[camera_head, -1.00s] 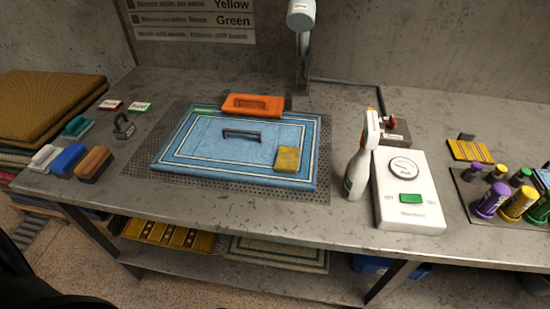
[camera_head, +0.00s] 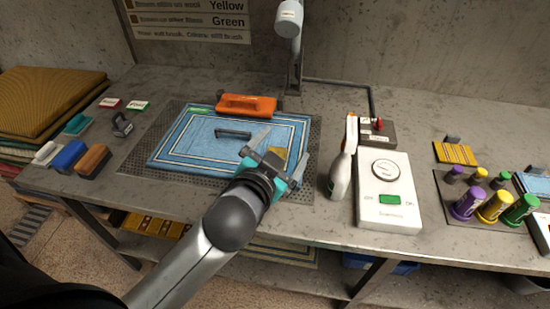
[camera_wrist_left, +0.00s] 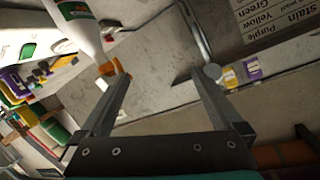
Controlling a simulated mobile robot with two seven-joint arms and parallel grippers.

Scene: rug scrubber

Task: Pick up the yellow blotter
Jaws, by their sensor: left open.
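The yellow blotter (camera_head: 279,153) lies on the right part of the blue rug (camera_head: 185,140) in the head view, partly hidden by my left gripper. My left gripper (camera_head: 286,143) is open and empty, above the rug's right side, with its fingers spread around the blotter's place in the picture. I cannot tell how high it is above the blotter. In the left wrist view the open fingers (camera_wrist_left: 155,78) have nothing between them, and I cannot make out the blotter there. My right gripper is not in view.
A white spray bottle (camera_head: 341,165) and a white control box (camera_head: 388,190) stand right of the rug. An orange tool (camera_head: 246,105) and a dark handle (camera_head: 233,134) are by the rug's back and middle. Several brushes (camera_head: 70,155) stand at left.

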